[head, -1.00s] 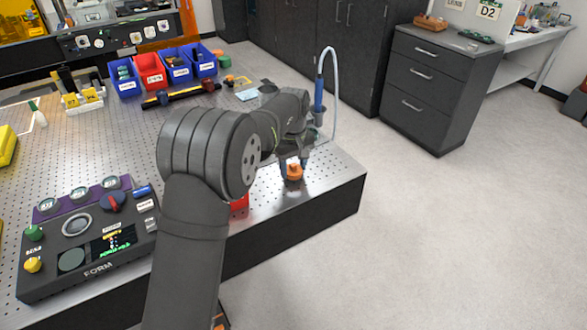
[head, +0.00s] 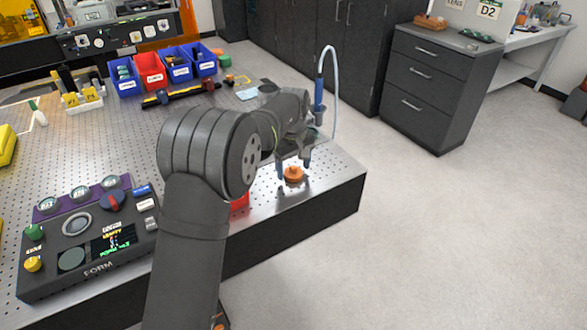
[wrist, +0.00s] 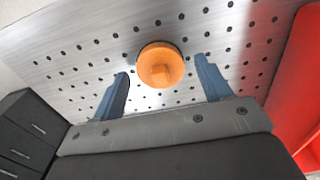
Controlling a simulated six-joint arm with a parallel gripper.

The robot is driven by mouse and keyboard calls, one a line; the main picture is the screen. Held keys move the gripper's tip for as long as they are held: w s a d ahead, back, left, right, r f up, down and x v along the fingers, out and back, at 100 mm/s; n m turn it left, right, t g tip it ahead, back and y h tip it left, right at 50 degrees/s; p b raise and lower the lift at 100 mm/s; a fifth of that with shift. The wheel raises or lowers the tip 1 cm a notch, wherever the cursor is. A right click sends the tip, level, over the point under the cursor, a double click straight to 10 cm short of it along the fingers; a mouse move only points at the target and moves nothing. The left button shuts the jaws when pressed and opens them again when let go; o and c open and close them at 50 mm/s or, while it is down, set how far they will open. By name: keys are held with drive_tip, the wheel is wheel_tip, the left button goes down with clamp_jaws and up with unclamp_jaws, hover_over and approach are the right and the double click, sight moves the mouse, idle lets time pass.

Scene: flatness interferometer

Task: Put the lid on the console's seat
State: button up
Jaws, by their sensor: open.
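The orange round lid (head: 294,175), with a raised grip on top, lies on the perforated metal table near its right corner. In the wrist view the lid (wrist: 161,66) shows between my two blue-grey fingers, with clear space on both sides. My gripper (head: 293,164) is open over the lid, its fingers spread to either side and not seen touching it. The dark console (head: 100,268) marked FORM sits at the left front of the table. Its face has a ring-shaped round fitting (head: 77,224) and a greenish disc (head: 71,259); I cannot tell which is the seat.
A red object (head: 240,202) stands close by my arm; red also fills the right of the wrist view (wrist: 297,95). A blue tool with a curved hose (head: 319,95) stands behind my gripper. Coloured bins (head: 150,78) are at the back. The table's edge is near the lid.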

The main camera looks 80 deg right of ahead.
wheel_tip(320, 180, up, 10)
drive_tip(key=shift+o, duration=0.6)
drive_tip(key=shift+r, duration=0.6)
drive_tip(key=m+h, duration=0.4)
drive_tip(key=m, duration=0.3)
approach(293, 167)
drive_tip(key=shift+t, duration=0.5)
drive_tip(key=f, duration=0.1)
drive_tip(key=s+f, duration=0.1)
drive_tip(key=f, duration=0.3)
drive_tip(key=shift+s+d+f, duration=0.1)
drive_tip(key=shift+s+d, duration=0.1)
drive_tip(key=shift+d, duration=0.1)
drive_tip(key=shift+h, duration=0.3)
drive_tip(key=shift+w+x, duration=0.2)
drive_tip(key=shift+x, duration=1.15)
drive_tip(key=shift+w+x, duration=0.15)
drive_tip(key=shift+x, duration=1.2)
drive_tip(key=c, duration=1.1)
drive_tip(key=shift+r, duration=0.25)
